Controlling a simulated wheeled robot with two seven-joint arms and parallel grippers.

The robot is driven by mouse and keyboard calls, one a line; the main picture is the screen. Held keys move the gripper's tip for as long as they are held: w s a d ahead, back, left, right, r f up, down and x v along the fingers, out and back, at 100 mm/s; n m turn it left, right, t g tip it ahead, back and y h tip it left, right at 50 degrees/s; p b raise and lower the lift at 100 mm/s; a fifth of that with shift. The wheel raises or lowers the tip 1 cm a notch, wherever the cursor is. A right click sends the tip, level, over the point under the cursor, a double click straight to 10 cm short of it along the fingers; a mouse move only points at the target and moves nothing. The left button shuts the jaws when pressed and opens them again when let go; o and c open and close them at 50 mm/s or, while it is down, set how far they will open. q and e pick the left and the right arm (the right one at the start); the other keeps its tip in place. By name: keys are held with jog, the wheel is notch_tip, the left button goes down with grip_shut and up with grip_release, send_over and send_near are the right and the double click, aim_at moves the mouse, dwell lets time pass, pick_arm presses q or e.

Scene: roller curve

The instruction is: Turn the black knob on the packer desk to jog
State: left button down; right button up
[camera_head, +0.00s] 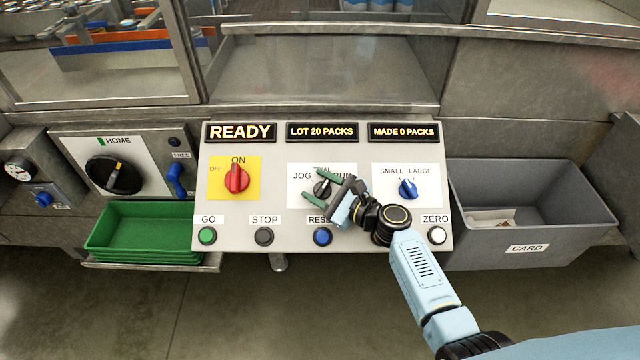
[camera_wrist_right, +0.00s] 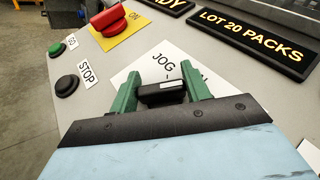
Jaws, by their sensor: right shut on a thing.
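The black knob (camera_head: 322,188) sits on the white JOG, TRIAL and RUN plate (camera_head: 296,196) in the middle of the packer desk (camera_head: 270,200). JOG is at the plate's left, TRIAL at the top and RUN at the right, partly covered by my gripper. My right gripper (camera_head: 307,184) reaches in from the lower right, its green fingers on either side of the knob. In the right wrist view the knob (camera_wrist_right: 160,94) lies between both fingers (camera_wrist_right: 160,90), shut on it. A pale mark shows on the knob; I cannot tell which label it points to. My left gripper is not in view.
A red ON/OFF knob (camera_head: 236,179) is to the left and a blue SMALL/LARGE knob (camera_head: 408,189) close to the right. Below are GO (camera_head: 207,236), STOP (camera_head: 264,236), RESET (camera_head: 322,237) and ZERO (camera_head: 436,235) buttons. Green trays (camera_head: 150,228) and a grey card bin (camera_head: 530,225) flank the desk.

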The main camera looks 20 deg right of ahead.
jog(key=shift+n+g+y, duration=0.7)
jog(key=shift+n+g, duration=0.3)
jog(key=shift+n, duration=0.1)
jog(key=n+g+y, duration=0.1)
jog(key=n+g, duration=0.1)
jog(key=g, duration=0.1)
jog(key=shift+n, duration=0.4)
jog(key=n+g, duration=0.4)
jog(key=g, duration=0.1)
jog(key=shift+s+f, duration=0.15)
jog(key=n+g+b, duration=0.1)
jog(key=n+g, duration=0.1)
jog(key=g, duration=0.1)
jog(key=shift+a+h+b, duration=0.1)
jog(key=shift+h+b, duration=0.2)
jog(key=shift+s+f+n+g+h+b, duration=0.1)
jog(key=shift+s+n+g+h+b, duration=0.05)
jog(key=shift+n+g+h+b, duration=0.55)
jog(key=shift+s+f+n+g+h+b, duration=0.1)
jog(key=shift+n+g+h+b, duration=0.25)
jog(key=shift+n+g, duration=0.55)
jog(key=shift+o, duration=0.2)
jog(key=shift+r, duration=0.1)
jog(key=o, duration=1)
jog(key=shift+c, duration=0.2)
